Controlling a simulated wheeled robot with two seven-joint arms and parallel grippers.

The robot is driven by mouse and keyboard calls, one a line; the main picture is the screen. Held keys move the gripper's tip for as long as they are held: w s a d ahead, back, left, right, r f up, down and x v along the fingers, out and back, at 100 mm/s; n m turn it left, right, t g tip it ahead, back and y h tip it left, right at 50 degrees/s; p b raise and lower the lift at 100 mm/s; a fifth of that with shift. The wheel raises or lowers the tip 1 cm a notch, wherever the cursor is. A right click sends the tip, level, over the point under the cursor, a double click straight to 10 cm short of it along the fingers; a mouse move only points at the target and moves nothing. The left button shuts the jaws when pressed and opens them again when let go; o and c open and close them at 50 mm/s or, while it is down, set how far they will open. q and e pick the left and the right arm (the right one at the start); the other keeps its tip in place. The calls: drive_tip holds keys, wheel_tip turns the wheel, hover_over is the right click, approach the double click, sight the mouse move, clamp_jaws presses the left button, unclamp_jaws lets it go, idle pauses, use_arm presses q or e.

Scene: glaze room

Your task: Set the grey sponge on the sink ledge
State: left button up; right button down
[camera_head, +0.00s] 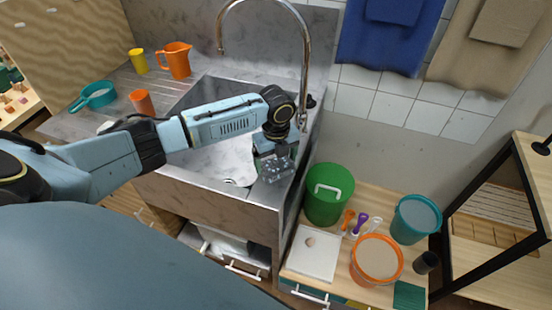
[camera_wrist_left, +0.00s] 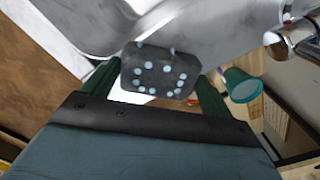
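The grey sponge (camera_head: 279,171), dark with pale spots, is held over the right side of the stone sink, by the ledge (camera_head: 268,194) at the basin's right edge. In the left wrist view the sponge (camera_wrist_left: 160,72) fills the space between the two green fingers and touches both. My left gripper (camera_head: 275,160) is shut on it; the left arm reaches across the sink. I cannot tell whether the sponge's underside touches the ledge. My right gripper is in neither view.
A tall chrome faucet (camera_head: 305,60) rises just behind the gripper. An orange jug (camera_head: 176,60), yellow cup (camera_head: 138,61), orange cup (camera_head: 142,102) and teal pan (camera_head: 97,94) stand on the left counter. A green bucket (camera_head: 328,195) stands right of the sink, lower down.

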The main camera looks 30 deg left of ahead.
sight(276, 164)
use_arm(q)
drive_tip(key=shift+o, duration=1.3)
wheel_tip(276, 164, up, 12)
drive_tip(key=shift+r+p, duration=0.15)
drive_tip(key=shift+p, duration=0.2)
